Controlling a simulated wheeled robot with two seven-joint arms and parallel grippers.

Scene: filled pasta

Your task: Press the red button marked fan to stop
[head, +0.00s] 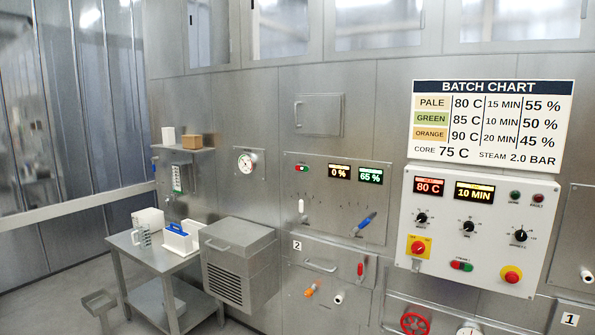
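Two small red-and-green button pairs show, and their labels are too small to read, so I cannot tell which is marked fan. One button pair (302,168) sits at the upper left of the steel middle panel (330,215). The other button pair (461,266) is low on the white control panel (480,245) at the right. That panel also has a red mushroom button on a yellow square (418,246) and another red mushroom button on yellow (511,276). Neither of my grippers is in view.
Displays on the middle panel read 0% (339,172) and 65% (370,176). The batch chart (490,126) hangs above the white panel. A steel table (135,254) and vented box (238,262) stand at left.

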